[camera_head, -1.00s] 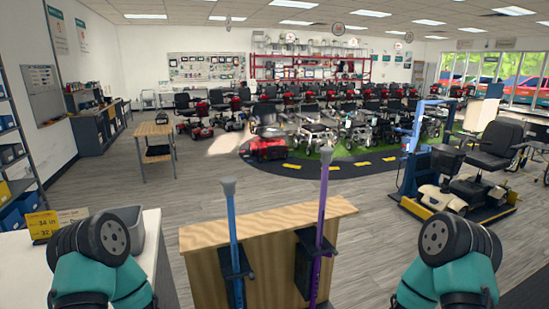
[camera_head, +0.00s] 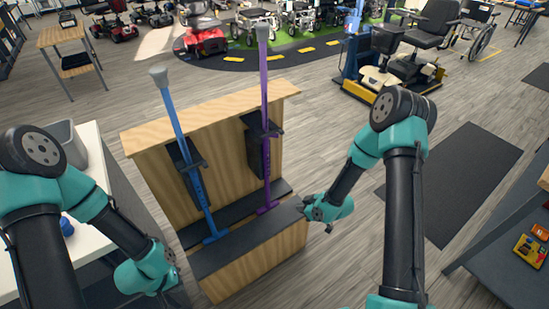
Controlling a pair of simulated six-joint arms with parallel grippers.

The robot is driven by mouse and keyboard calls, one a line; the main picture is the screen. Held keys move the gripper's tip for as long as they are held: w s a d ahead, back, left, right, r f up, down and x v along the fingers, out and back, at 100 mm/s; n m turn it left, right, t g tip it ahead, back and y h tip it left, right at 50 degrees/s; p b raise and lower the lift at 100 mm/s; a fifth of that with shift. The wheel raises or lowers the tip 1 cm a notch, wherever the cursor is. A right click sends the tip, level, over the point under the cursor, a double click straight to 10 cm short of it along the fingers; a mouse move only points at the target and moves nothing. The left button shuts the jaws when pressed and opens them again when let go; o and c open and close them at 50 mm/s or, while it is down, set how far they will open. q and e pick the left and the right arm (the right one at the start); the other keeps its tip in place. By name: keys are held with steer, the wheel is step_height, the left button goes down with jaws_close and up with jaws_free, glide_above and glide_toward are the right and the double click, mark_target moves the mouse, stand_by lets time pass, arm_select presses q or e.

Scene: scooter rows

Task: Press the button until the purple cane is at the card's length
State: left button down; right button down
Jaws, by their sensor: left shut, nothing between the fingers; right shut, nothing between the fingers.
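The purple cane (camera_head: 264,90) stands upright in a dark holder (camera_head: 257,155) on the right part of a wooden stand (camera_head: 215,106). Its grey top is up and its foot reaches the stand's dark ledge. I cannot make out its button. The card is out of view now. My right gripper (camera_head: 308,208) is shut and empty, at the right end of the ledge, to the right of the purple cane's foot. My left gripper (camera_head: 171,266) is shut and empty, low at the stand's left front, apart from the purple cane.
A blue cane (camera_head: 172,112) leans in another dark holder to the left. A white table (camera_head: 98,160) with a grey bin (camera_head: 68,145) is at left. A dark mat (camera_head: 455,180) lies on the floor at right. A shelf (camera_head: 505,250) with small items is at lower right.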

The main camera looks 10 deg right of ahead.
mark_target(268, 155)
steer(key=w+d+r+n+y, duration=0.4)
steer(key=w+r+n+y, duration=0.6)
steer(key=n, duration=1.2)
steer(key=shift+r+t, duration=0.4)
steer(key=shift+r, duration=0.25)
steer(key=w+d+x, duration=0.1)
steer(key=w+x, duration=0.1)
steer(key=x, duration=1.1)
steer(key=shift+w+d, duration=0.2)
steer(key=shift+w, duration=0.15)
